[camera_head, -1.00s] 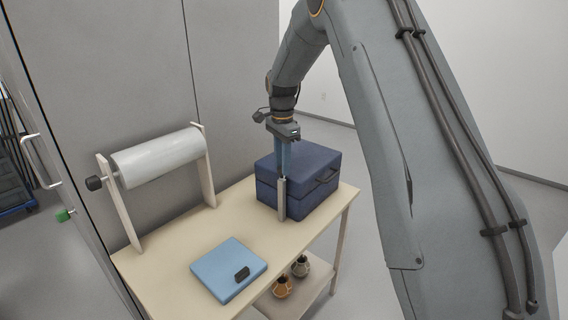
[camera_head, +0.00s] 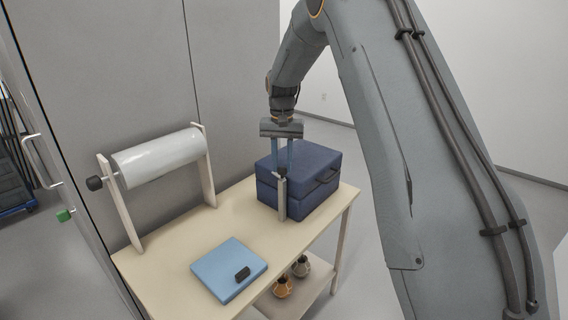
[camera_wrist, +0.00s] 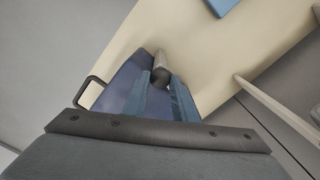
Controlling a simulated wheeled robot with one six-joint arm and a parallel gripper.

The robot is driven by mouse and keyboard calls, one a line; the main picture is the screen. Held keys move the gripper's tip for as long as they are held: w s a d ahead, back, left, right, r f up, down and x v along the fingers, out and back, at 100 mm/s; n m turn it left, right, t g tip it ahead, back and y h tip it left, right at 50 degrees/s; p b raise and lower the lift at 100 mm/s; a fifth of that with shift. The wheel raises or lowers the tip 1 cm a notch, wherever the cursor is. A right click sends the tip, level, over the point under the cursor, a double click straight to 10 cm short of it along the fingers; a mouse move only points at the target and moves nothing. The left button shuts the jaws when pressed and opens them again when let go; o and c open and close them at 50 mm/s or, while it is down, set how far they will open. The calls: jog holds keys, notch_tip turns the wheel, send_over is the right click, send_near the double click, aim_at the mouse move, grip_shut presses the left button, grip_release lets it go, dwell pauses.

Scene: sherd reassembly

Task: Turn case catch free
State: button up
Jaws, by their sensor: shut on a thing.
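The dark blue case (camera_head: 312,172) stands closed on the table, its lid seam level and a dark handle on its right-hand side. The catch (camera_head: 282,197) is a pale upright bar with a dark knob on top, at the case's near left corner. My gripper (camera_head: 282,168) points down over it, its two blue fingers shut on the dark knob. In the wrist view the fingertips of my gripper (camera_wrist: 161,84) close on the catch's dark knob (camera_wrist: 161,74), with the pale bar behind it. The case (camera_wrist: 130,75) lies below and left of the fingers there.
A light wooden table (camera_head: 190,235) carries a white roll (camera_head: 160,157) on a stand at the back left and a light blue box (camera_head: 228,270) at the front. Two small pots (camera_head: 291,277) sit on the shelf below. The table between roll and case is clear.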

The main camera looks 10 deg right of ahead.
aim_at(282, 167)
jog(key=shift+w+r+n, duration=0.2)
jog(key=shift+r+n, duration=0.05)
jog(key=shift+n, duration=0.95)
jog(key=o, duration=1)
jog(key=shift+o, duration=0.2)
jog(key=shift+f, duration=0.15)
jog(key=shift+s, duration=0.1)
jog(key=shift+r+b, duration=1.05)
jog(key=shift+r, duration=2.85)
jog(key=shift+s, duration=0.1)
